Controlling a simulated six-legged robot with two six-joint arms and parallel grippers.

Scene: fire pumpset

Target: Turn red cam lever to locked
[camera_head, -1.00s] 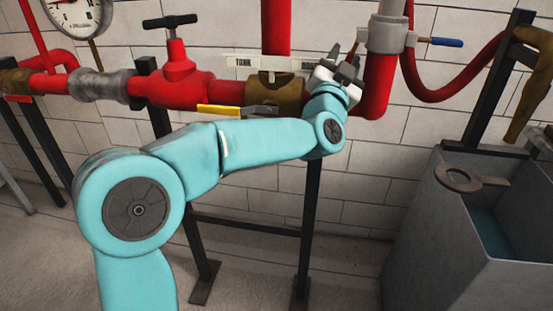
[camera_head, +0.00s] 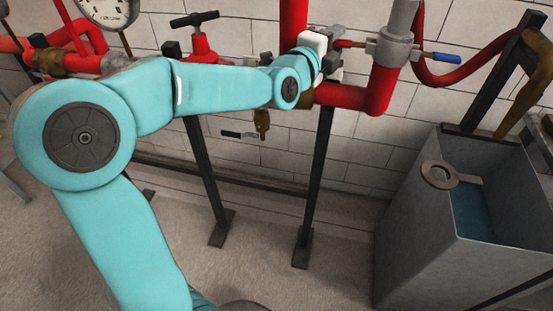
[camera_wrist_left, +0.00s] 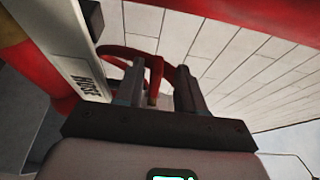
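The red cam lever (camera_head: 343,43) sticks out to the left from a grey coupling (camera_head: 390,50) on the upright pipe. A blue-ended lever (camera_head: 440,57) sticks out on the coupling's other side. My left gripper (camera_head: 331,58) is close to the red lever's left end, at the end of my teal arm. In the left wrist view its two dark fingers (camera_wrist_left: 158,88) stand apart. A red shape shows between and beyond them; I cannot tell whether it is the lever or the hose, or whether anything touches. My right gripper is not in view.
A red pipe elbow (camera_head: 378,92) runs just below the gripper. A red hose (camera_head: 450,75) loops to the right. A grey tank (camera_head: 408,195) with a ring-shaped tool (camera_head: 440,174) on its rim stands at right. Black stand legs (camera_head: 316,170) reach the floor. A labelled plate (camera_wrist_left: 75,50) is left of the fingers.

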